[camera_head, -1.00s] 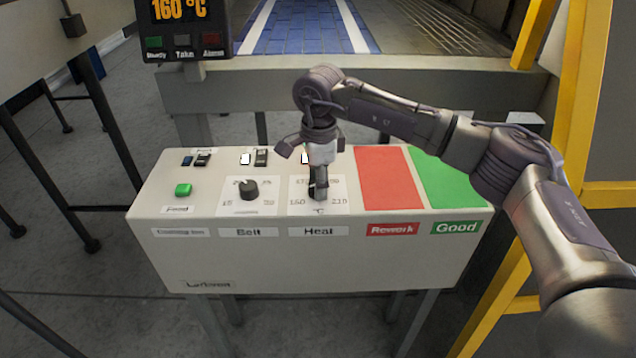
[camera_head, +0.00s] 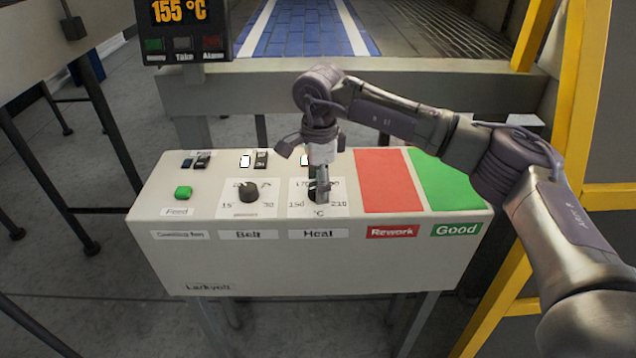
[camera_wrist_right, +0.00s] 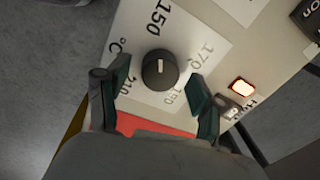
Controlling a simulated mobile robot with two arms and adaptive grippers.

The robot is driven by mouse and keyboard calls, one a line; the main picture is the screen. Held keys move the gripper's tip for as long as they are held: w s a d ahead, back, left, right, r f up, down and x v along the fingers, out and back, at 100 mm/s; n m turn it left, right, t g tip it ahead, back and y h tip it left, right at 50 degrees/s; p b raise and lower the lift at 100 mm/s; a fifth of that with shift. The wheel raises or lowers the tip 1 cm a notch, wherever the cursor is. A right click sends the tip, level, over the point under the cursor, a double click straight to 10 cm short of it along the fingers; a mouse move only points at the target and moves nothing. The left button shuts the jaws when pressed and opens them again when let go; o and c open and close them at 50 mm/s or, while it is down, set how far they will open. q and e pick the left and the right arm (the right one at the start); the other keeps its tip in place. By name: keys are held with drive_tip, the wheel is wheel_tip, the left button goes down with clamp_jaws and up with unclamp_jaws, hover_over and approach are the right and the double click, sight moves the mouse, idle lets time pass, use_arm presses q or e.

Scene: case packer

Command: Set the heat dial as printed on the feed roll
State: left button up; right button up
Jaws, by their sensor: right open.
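The heat dial (camera_wrist_right: 160,69) is a round black knob with a white line, on a white scale plate marked 150, 170, 190 and 210. In the right wrist view its line lies towards the 150 side. In the head view the dial is mostly hidden behind my right gripper (camera_head: 320,192), above the Heat label (camera_head: 318,233). My right gripper also shows in the wrist view (camera_wrist_right: 158,84), open, its fingers on either side of the dial and apart from it. The display (camera_head: 180,12) reads 155 °C. No feed roll with print is recognisable. My left gripper is not in view.
On the same panel (camera_head: 330,265) are the belt dial (camera_head: 248,192), a green Feed button (camera_head: 184,192), switches at the back, and red Rework (camera_head: 387,180) and green Good (camera_head: 445,178) areas. A yellow frame (camera_head: 565,150) stands at the right.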

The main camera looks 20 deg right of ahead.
wheel_tip(320, 180, up, 12)
drive_tip(key=shift+s+f, duration=0.25)
drive_tip(key=shift+s, duration=0.05)
idle(0.4)
